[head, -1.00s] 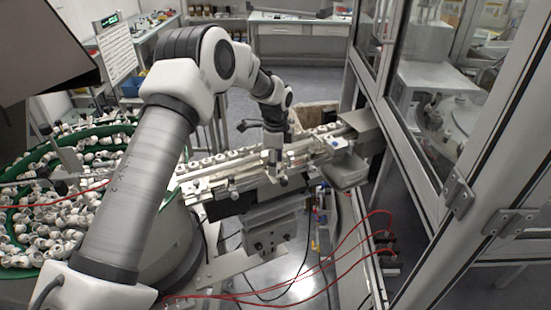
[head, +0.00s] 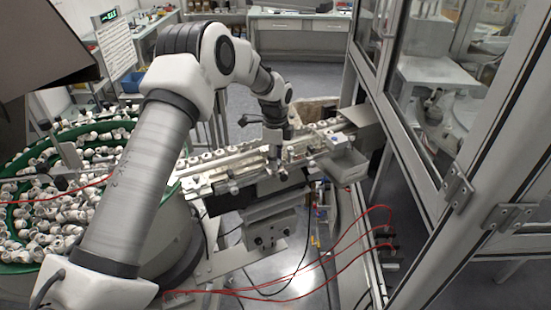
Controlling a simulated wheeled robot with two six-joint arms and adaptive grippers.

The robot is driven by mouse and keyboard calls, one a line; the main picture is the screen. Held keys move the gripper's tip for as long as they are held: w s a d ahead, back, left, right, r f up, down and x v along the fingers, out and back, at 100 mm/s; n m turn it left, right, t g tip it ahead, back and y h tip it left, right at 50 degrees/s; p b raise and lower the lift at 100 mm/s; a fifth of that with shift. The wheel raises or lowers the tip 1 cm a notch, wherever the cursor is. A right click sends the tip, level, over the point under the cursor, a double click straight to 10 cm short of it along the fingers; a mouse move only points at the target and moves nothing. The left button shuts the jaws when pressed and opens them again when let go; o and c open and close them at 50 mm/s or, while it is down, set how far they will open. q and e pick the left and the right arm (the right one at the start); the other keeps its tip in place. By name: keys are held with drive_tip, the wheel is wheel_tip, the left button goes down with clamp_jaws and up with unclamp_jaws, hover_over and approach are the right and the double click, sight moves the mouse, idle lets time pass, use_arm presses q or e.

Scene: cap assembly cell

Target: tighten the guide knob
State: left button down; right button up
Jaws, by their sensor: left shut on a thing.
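My left arm reaches in from the left over the cap feed rail (head: 207,186), and its gripper (head: 274,166) points down at the rail's near side. The gripper is small and partly blends with the rail fittings. It is shut on the guide knob, which is mostly hidden at the fingertips, so its seating and angle cannot be told. Several white caps sit in a row along the rail. My right gripper is not in view.
A green-rimmed bowl (head: 28,158) full of white caps stands at the left. Red hoses (head: 340,262) loop below at the right.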

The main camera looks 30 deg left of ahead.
use_arm(q)
drive_tip(key=m+b, duration=0.1)
drive_tip(key=m, duration=0.4)
drive_tip(key=shift+f+m, duration=0.1)
drive_tip(key=shift+m, duration=0.3)
drive_tip(key=m, duration=0.5)
drive_tip(key=shift+m, duration=0.4)
drive_tip(key=c, duration=0.8)
unclamp_jaws()
drive_tip(key=shift+w, duration=0.1)
wheel_tip(320, 180, up, 12)
drive_tip(key=shift+r, duration=0.1)
